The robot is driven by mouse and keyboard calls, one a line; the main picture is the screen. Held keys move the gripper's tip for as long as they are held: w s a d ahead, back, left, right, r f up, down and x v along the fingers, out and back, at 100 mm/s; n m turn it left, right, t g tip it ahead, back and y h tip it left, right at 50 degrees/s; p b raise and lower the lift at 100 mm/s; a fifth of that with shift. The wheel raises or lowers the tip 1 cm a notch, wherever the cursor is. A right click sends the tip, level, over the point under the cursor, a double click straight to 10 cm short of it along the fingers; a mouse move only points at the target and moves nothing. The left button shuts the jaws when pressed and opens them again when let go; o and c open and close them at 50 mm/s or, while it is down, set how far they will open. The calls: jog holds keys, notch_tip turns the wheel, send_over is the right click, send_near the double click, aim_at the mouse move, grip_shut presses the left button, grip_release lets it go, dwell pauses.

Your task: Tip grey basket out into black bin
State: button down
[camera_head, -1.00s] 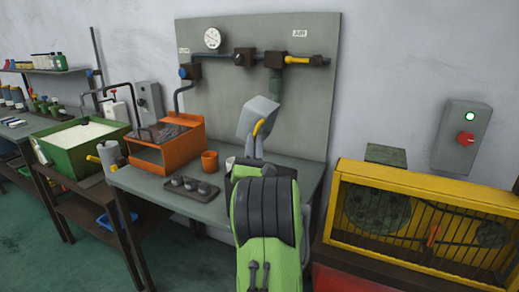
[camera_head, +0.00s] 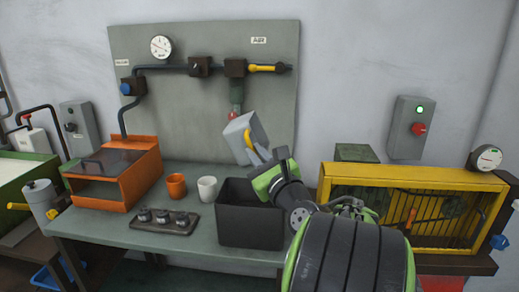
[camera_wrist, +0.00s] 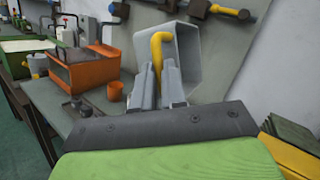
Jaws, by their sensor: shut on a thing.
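The grey basket (camera_head: 241,137) is in the air above the black bin (camera_head: 250,226), tilted, with its yellow handle toward my arm. My gripper (camera_head: 255,150) is shut on the basket's yellow handle. In the wrist view my gripper (camera_wrist: 160,80) shows two grey fingers around the yellow handle, with the grey basket (camera_wrist: 188,58) just behind them. The black bin stands on the bench and is partly hidden by my arm on its right. I cannot see what is inside the basket or the bin.
An orange cup (camera_head: 176,186) and a white cup (camera_head: 207,189) stand left of the bin. A dark tray (camera_head: 165,219) with small parts and an orange box (camera_head: 115,176) are farther left. A yellow caged machine (camera_head: 415,208) is at the right. A pipe panel (camera_head: 205,110) stands behind.

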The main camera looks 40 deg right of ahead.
aim_at(247, 142)
jog(key=n+g+p, duration=0.1)
jog(key=r+n+y+p, duration=0.1)
jog(key=n+p, duration=0.1)
jog(key=n+g+p, duration=0.1)
jog(key=shift+w+a+r+n+g+y, duration=0.15)
jog(key=shift+r+n+g+y, duration=0.15)
jog(key=shift+r, duration=0.05)
jog(key=n+g+p, duration=0.1)
jog(key=p, duration=0.2)
jog(key=r+n+g+p, duration=0.1)
jog(key=p, duration=0.1)
jog(key=n+g+p, duration=0.1)
jog(key=p, duration=0.2)
jog(key=shift+w+a+r+n+p, duration=0.3)
jog(key=shift+w+a, duration=0.1)
jog(key=shift+w+r+n+g+h+p, duration=0.15)
jog(key=shift+n+g+h+p, duration=0.25)
jog(key=shift+g+p, duration=0.4)
jog(key=shift+n+p, duration=0.3)
jog(key=shift+p, duration=0.15)
jog(key=shift+f, duration=0.2)
